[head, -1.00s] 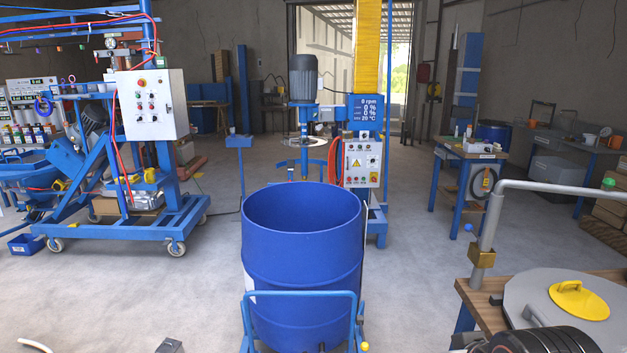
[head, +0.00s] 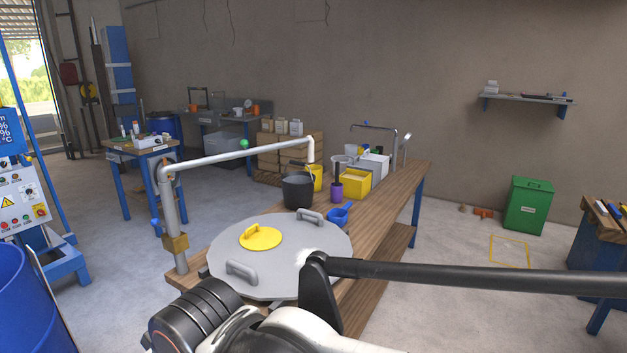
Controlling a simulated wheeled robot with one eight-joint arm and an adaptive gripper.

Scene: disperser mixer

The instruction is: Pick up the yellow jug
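A yellow jug (head: 316,179) stands on the wooden workbench (head: 386,212), in the middle of the head view. A black bucket (head: 297,192) stands in front of it and hides part of it. My arm crosses the lower part of the view, over the near end of the bench. My gripper is not in view, so its fingers cannot be seen.
A grey round lid (head: 320,246) with handles and a yellow disc (head: 261,238) covers the near bench end. A pipe (head: 235,154) arches over the bench's left side. A purple container (head: 336,192), blue scoop (head: 340,215) and yellow box (head: 357,182) stand near the jug.

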